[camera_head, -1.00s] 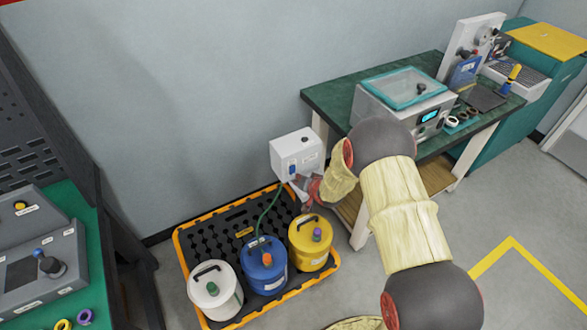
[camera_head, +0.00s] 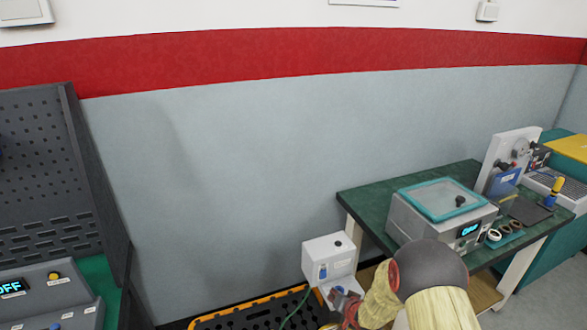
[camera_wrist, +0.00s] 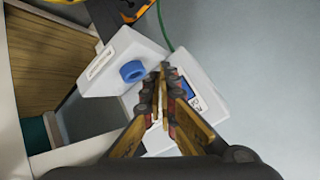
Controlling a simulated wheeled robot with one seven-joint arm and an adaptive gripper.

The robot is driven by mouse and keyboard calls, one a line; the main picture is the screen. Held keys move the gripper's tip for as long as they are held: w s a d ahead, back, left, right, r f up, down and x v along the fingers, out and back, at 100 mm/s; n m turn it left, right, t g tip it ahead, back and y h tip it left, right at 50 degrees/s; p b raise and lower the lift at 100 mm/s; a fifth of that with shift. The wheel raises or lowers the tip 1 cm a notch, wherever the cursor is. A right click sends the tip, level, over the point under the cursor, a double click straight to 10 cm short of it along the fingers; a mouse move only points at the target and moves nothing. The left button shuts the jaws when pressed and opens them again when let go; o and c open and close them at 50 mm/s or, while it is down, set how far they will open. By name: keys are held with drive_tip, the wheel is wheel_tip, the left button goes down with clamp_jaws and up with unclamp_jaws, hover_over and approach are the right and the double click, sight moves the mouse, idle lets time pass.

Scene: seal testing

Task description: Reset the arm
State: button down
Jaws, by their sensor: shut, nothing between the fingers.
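My arm reaches in from the bottom right of the head view. My gripper (camera_head: 343,304) is at its end, low in front of a white box (camera_head: 328,252) beside the bench. In the wrist view my gripper (camera_wrist: 160,88) is shut and empty, its fingertips together. Behind the fingers is the white box (camera_wrist: 205,80), partly hidden by them. A white part with a blue knob (camera_wrist: 132,71) is just left of the fingertips. I cannot tell whether the fingers touch the box.
A green-topped bench (camera_head: 372,206) at right holds a teal-lidded tester (camera_head: 440,200). A black tray with an orange rim (camera_head: 250,306) is at the bottom, with a green hose (camera_head: 294,309) near it. A console (camera_head: 50,292) stands at left.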

drive_tip(key=s+d+f+n+g+h, duration=0.1)
drive_tip(key=s+d+f+g+h, duration=0.2)
drive_tip(key=s+f, duration=0.4)
drive_tip(key=s+d+r+n+g, duration=0.1)
drive_tip(key=s+d+r+g, duration=0.2)
drive_tip(key=s, duration=0.4)
drive_tip(key=s+a+r+n, duration=0.1)
drive_tip(key=s+a+r, duration=0.1)
drive_tip(key=s+r, duration=0.6)
drive_tip(key=s+a+r+t, duration=0.1)
drive_tip(key=s+r, duration=0.7)
drive_tip(key=r, duration=1.2)
drive_tip(key=s+a+r+n, duration=0.1)
drive_tip(key=s+a+r, duration=0.2)
drive_tip(key=s+r, duration=0.5)
wheel_tip(320, 180, up, 6)
drive_tip(key=shift+s+r+n+t+y, duration=0.15)
drive_tip(key=shift+r+n+t+y, duration=0.15)
drive_tip(key=shift+y, duration=0.1)
